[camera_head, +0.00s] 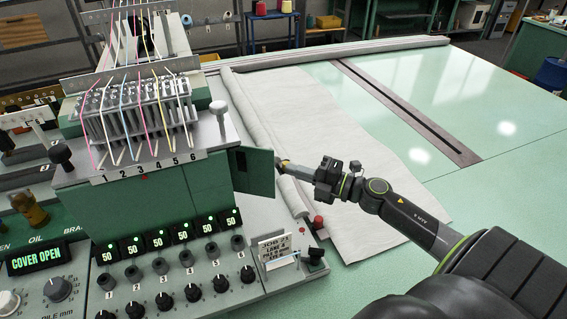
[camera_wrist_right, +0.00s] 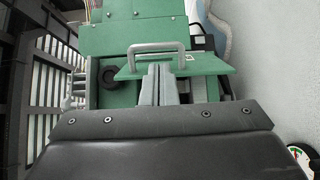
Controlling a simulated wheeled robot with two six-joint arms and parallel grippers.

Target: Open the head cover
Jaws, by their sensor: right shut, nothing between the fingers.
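The head cover (camera_head: 253,172) is a green panel that stands swung out at the right side of the green tufting head (camera_head: 208,184). The lit display (camera_head: 38,257) at the left reads "COVER OPEN". My right gripper (camera_head: 284,165) is just right of the panel, its tips close to the panel's edge. In the right wrist view the shut fingers (camera_wrist_right: 159,84) point at the green panel (camera_wrist_right: 205,64), beside its grey bar handle (camera_wrist_right: 156,47). They hold nothing. I cannot tell whether they touch the panel or handle. My left gripper is out of view.
Knobs and small lit displays (camera_head: 182,236) line the console front below the head. A job card (camera_head: 275,247) stands near its right corner. Threads rise from numbered guides (camera_head: 140,118). Pale cloth (camera_head: 315,130) covers the table behind; the green table at right is clear.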

